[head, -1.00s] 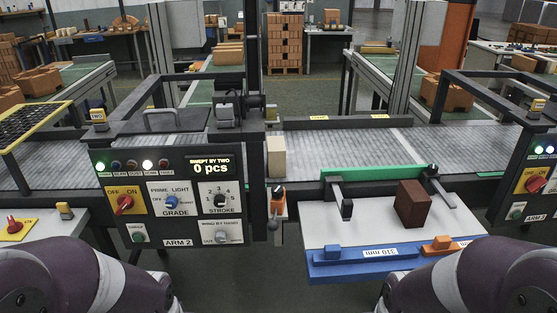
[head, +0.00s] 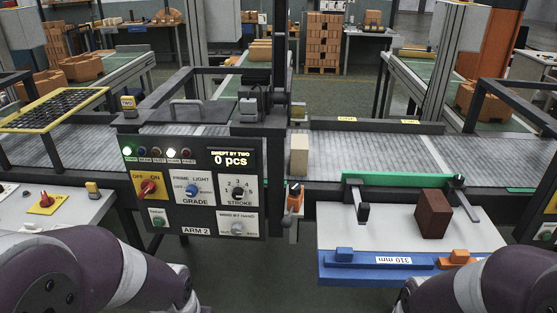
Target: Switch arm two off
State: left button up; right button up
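The arm two control panel (head: 195,212) is a dark box labelled ARM 2, left of the middle in the head view. Its red rotary switch (head: 149,187) sits on a yellow plate marked OFF and ON; the handle is tilted, its upper end toward ON. A green lamp (head: 128,151) and a whitish lamp (head: 172,152) are lit. The display (head: 233,158) reads "SWEPT BY TWO 0 pcs". Below are a blue grade knob (head: 192,190), a black stroke knob (head: 238,193) and a grey knob (head: 237,228). Both my arms show at the bottom; neither gripper is in view.
A conveyor (head: 345,150) runs behind the panel with a pale block (head: 299,155) on it. A white table (head: 400,232) at right holds a brown brick (head: 433,213). Another red switch on a yellow plate (head: 46,202) lies on the left table.

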aim_at(147, 186)
jog(key=i+j+u, duration=0.15)
jog(key=i+u, duration=0.2)
jog(key=i+j+u, duration=0.1)
jog(key=i+u, duration=0.25)
jog(key=k, duration=0.05)
